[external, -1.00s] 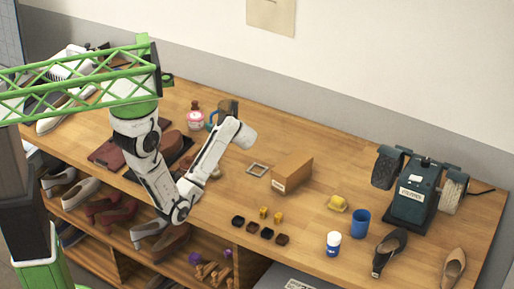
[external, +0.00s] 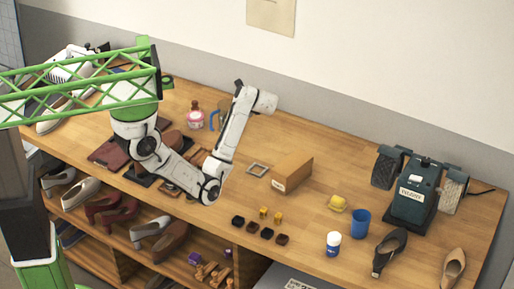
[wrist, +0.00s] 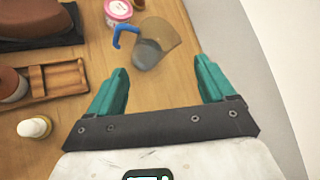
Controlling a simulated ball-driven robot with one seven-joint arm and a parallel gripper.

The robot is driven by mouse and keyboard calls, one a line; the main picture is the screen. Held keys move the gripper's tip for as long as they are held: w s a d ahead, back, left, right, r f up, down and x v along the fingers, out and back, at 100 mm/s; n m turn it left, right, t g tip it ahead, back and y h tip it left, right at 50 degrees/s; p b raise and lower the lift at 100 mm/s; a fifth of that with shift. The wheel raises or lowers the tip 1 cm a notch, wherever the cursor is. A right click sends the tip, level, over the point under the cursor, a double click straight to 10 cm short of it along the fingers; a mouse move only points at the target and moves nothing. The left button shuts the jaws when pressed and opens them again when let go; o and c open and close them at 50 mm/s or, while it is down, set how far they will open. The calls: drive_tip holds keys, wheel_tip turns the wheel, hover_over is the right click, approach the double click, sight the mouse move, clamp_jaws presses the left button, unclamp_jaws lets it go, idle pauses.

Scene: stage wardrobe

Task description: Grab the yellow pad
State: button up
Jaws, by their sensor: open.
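A yellow pad (external: 337,203) lies on the wooden table in the external view, right of the cardboard box and just left of the blue cup. It does not show in the wrist view. My gripper (wrist: 160,82) is open and empty in the wrist view, its two teal fingers spread apart. In the external view the end of my arm is raised over the back of the table, well to the left of the pad. The fingers cannot be made out there.
A cardboard box (external: 292,172) and a grey square frame (external: 258,169) lie between my arm and the pad. Near the pad stand a blue cup (external: 360,223), a white-capped bottle (external: 333,243) and a dark shoe (external: 388,252). A blue-handled mug (wrist: 152,45) lies ahead of the fingers.

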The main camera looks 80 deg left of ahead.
drive_tip(key=w+d+n+t+h, duration=0.25)
drive_tip(key=w+d+n, duration=0.4)
drive_tip(key=w, duration=0.35)
drive_tip(key=n+h+b, duration=0.2)
drive_tip(key=n+h, duration=0.7)
drive_tip(key=n, duration=0.1)
hover_over(339, 198)
wheel_tip(339, 198, down, 4)
drive_tip(key=f, duration=0.1)
drive_tip(key=shift+s+f, duration=0.1)
drive_tip(key=shift+f, duration=5.55)
drive_tip(key=c, duration=1)
